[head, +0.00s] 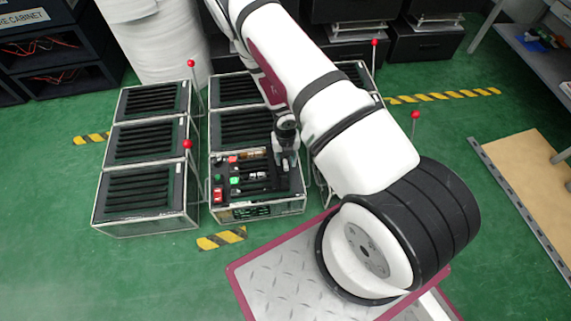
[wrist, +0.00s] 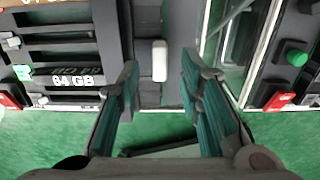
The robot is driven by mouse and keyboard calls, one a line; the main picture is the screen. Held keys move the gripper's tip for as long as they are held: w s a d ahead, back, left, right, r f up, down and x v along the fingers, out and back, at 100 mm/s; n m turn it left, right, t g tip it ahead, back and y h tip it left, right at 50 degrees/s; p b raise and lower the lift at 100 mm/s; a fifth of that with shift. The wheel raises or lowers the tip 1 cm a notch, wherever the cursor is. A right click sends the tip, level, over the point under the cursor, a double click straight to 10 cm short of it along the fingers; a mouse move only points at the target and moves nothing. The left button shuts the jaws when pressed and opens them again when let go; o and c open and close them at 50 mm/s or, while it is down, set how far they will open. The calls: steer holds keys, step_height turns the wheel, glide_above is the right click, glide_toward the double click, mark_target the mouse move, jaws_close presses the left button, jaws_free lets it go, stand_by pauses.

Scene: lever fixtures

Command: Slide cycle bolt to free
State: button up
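A small white rounded knob (wrist: 160,60) sits on a grey strip at the right side of the panel in the wrist view; it may be the cycle bolt, but no label on it is readable. My gripper (wrist: 158,82) is open, with one dark green-padded finger on each side of the knob and a gap to both. I cannot tell how far above the knob the fingertips are. In the head view my gripper (head: 286,158) points down over the right part of the middle front fixture (head: 258,209) and hides the knob there.
The panel carries a green button (head: 217,180), a red block (head: 217,195) and several sliders. Black-slatted fixtures stand left (head: 135,191) and behind. Red-balled levers rise beside them, one at the left (head: 188,144), one at the right (head: 415,115).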

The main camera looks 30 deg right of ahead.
steer(key=shift+f, duration=1.1)
jaws_close()
